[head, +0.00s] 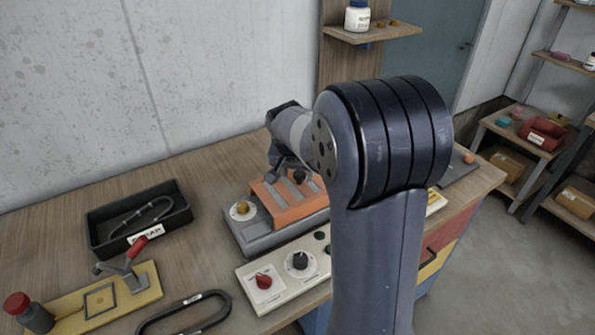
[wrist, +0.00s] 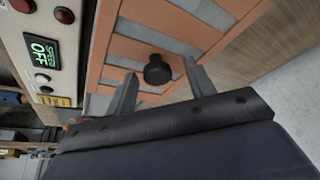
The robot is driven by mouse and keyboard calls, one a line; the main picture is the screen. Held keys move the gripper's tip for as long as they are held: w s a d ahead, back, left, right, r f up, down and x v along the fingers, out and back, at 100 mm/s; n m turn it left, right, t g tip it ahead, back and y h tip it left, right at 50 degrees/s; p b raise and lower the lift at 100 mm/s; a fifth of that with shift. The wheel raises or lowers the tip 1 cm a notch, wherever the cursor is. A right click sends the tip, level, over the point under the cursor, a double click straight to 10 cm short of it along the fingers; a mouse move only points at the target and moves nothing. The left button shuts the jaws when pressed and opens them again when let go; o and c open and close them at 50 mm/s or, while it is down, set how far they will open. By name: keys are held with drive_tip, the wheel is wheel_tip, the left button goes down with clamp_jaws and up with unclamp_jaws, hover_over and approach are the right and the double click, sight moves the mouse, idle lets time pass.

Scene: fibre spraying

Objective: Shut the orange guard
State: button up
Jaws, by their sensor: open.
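The orange guard (head: 272,198), a frame with grey slats, sits on a grey machine base (head: 250,237) on the bench, partly hidden behind my arm. Its orange frame fills the upper part of the wrist view (wrist: 120,48). A black knob (wrist: 157,70) stands out from the guard. My gripper (wrist: 160,78) is open, with one finger on each side of the knob. I cannot tell whether the fingers touch it. In the head view my gripper (head: 287,168) is over the guard's far side. How far the guard is open cannot be told.
A control box (head: 285,272) with a red knob and a black dial stands in front of the machine. Its display (wrist: 42,52) reads OFF. A black bin (head: 105,240), a red-handled clamp (head: 130,267) and a black loop (head: 185,312) lie to the left. A wall stands behind.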

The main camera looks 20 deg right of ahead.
drive_tip(key=shift+r, duration=0.1)
drive_tip(key=v, duration=1)
drive_tip(key=shift+s+r+b, duration=0.15)
drive_tip(key=shift+r+b, duration=0.15)
drive_tip(key=shift+b, duration=0.1)
drive_tip(key=shift+a, duration=0.15)
drive_tip(key=x, duration=1)
drive_tip(key=shift+f+p, duration=0.15)
drive_tip(key=shift+p, duration=0.25)
drive_tip(key=shift+w+d+f+p, duration=0.1)
drive_tip(key=shift+w+d+p, duration=0.1)
drive_tip(key=shift+d, duration=0.3)
drive_tip(key=shift+w+d+f+p, duration=0.1)
drive_tip(key=shift+w+d+p, duration=0.05)
drive_tip(key=shift+d, duration=0.3)
drive_tip(key=shift+w+d, duration=0.1)
drive_tip(key=shift+d, duration=0.4)
drive_tip(key=shift+a, duration=0.1)
